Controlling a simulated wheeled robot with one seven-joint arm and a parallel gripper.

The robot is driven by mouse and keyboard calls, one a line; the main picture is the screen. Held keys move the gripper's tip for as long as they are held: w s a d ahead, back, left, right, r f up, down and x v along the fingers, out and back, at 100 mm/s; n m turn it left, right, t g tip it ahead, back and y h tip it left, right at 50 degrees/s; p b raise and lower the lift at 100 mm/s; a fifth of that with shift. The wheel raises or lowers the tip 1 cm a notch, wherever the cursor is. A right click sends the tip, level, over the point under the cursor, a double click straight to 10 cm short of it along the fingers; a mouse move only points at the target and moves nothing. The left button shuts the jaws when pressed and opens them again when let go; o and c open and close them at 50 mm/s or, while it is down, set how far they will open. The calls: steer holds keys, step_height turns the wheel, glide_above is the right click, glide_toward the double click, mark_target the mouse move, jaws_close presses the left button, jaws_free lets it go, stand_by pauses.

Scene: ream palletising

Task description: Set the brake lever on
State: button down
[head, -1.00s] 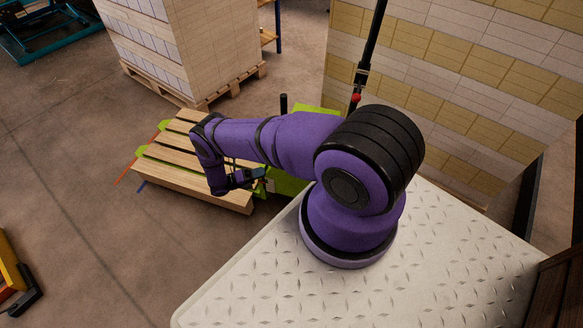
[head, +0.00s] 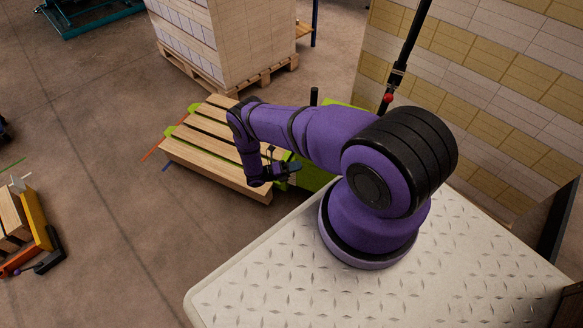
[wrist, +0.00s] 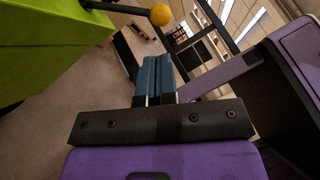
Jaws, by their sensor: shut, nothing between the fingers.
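A lever with a yellow-orange ball knob (wrist: 160,14) on a dark rod (wrist: 112,6) comes out from the green body (wrist: 45,45) in the wrist view. I take it to be the brake lever; which setting it is at I cannot tell. My gripper (wrist: 156,62) has its blue fingers together and empty, pointing toward the knob, with a small apparent gap between. In the head view my gripper (head: 291,169) hangs beside the green truck body (head: 313,174), near the pallet's right end. The knob is not clear there.
A slatted wooden pallet (head: 211,142) lies over green forks beside the truck. A stacked pallet load (head: 222,38) stands behind. A tall yellow-and-white stack (head: 490,75) rises at right, with a black pole and red ball (head: 387,97) before it. Floor at left is mostly clear.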

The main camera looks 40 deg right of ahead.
steer(key=x, duration=0.9)
steer(key=shift+d+r, duration=0.1)
steer(key=w+d+r+n+t+y, duration=0.2)
steer(key=w+d+r+n, duration=0.1)
steer(key=d+r+n, duration=0.1)
steer(key=d+n, duration=0.1)
steer(key=d, duration=0.1)
steer(key=shift+d+r+n+t+y, duration=0.3)
steer(key=shift+r+t, duration=0.1)
steer(key=shift+a, duration=0.15)
